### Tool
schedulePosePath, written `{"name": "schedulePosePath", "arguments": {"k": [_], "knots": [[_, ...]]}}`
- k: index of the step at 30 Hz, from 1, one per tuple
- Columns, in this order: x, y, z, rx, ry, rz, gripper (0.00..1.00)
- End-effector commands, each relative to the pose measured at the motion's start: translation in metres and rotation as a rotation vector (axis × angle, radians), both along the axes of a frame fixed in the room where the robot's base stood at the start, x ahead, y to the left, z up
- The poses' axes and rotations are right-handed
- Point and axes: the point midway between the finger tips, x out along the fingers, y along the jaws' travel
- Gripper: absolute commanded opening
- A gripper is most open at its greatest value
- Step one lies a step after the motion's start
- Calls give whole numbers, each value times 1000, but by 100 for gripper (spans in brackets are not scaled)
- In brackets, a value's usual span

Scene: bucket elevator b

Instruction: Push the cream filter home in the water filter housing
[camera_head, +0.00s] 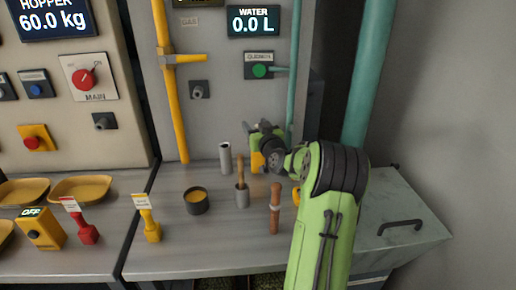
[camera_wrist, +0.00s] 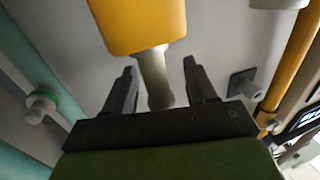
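In the wrist view a pale cream, rounded cylinder (camera_wrist: 155,80), which looks like the filter, sticks out of a yellow block (camera_wrist: 138,22). The block looks like its housing, but I cannot read a label. My gripper (camera_wrist: 160,64) is open, with one finger on each side of the cylinder. A gap shows on both sides and I see no contact. In the head view my gripper (camera_head: 262,138) is by the back panel, just above the yellow block (camera_head: 257,161). My wrist hides most of the block and the filter there.
On the bench left of my arm stand a grey upright tube (camera_head: 225,158), a dark cup (camera_head: 196,201), a holder with a wooden handle (camera_head: 242,195) and a brown rod (camera_head: 275,208). A teal pipe (camera_head: 367,75) rises behind my arm. A handled lid (camera_head: 400,225) lies at right.

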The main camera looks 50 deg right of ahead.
Motion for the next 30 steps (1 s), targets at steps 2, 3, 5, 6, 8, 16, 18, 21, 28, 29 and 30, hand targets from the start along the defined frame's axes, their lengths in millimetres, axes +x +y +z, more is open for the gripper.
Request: {"name": "schedulePosePath", "arguments": {"k": [2,3,5,6,8,16,18,21,28,29,30], "knots": [[0,0,0,0,0,0,44],[0,0,0,0,0,0,38],[0,0,0,0,0,0,29],[0,0,0,0,0,0,23],[0,0,0,-1,0,0,14],[0,0,1,-1,0,0,0],[0,0,1,-1,0,0,0],[0,1,7,-2,-1,1,0],[6,3,47,-4,-1,7,0],[7,4,53,-5,-1,8,0],[7,4,60,-4,-1,9,0]]}}
